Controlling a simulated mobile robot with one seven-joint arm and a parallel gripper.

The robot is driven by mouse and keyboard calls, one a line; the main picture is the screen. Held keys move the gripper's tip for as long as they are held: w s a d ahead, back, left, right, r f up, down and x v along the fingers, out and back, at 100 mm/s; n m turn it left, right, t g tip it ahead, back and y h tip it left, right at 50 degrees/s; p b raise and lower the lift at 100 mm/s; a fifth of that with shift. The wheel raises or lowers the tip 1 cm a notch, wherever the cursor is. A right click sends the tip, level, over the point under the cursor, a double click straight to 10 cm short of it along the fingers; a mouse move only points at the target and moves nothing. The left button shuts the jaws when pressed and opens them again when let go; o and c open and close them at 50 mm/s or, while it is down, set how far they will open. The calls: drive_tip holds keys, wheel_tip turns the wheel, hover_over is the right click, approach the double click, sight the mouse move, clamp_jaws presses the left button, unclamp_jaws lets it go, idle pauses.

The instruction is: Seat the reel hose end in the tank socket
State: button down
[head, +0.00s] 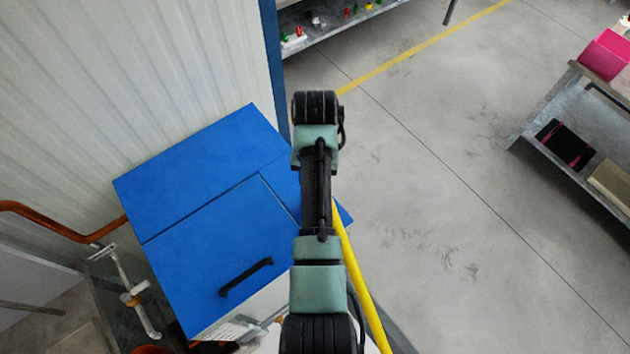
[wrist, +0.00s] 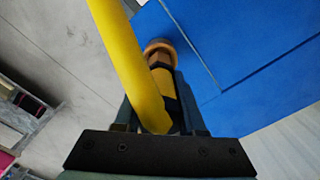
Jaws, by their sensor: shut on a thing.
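In the wrist view my gripper (wrist: 158,105) is shut on a brass-coloured hose end (wrist: 162,78) with dark bands. The yellow hose (wrist: 135,70) runs close beside it and up out of the frame. A round brass rim (wrist: 158,46) shows at the far end of the fitting; I cannot tell whether it belongs to the hose end or to a socket. In the head view the yellow hose (head: 355,270) runs down to the right of my arm, and my gripper is hidden. I cannot make out the tank socket in either view.
A blue box (head: 200,195) with a black handle (head: 246,277) stands left of my arm, against a pale ribbed wall (head: 120,80). Orange pipe (head: 50,220) runs at far left. A metal shelf (head: 570,120) with a pink bin (head: 605,54) stands right. The floor between is clear.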

drive_tip(key=shift+f+b, duration=1.4)
drive_tip(key=shift+f, duration=0.85)
drive_tip(key=shift+c, duration=2.1)
unclamp_jaws()
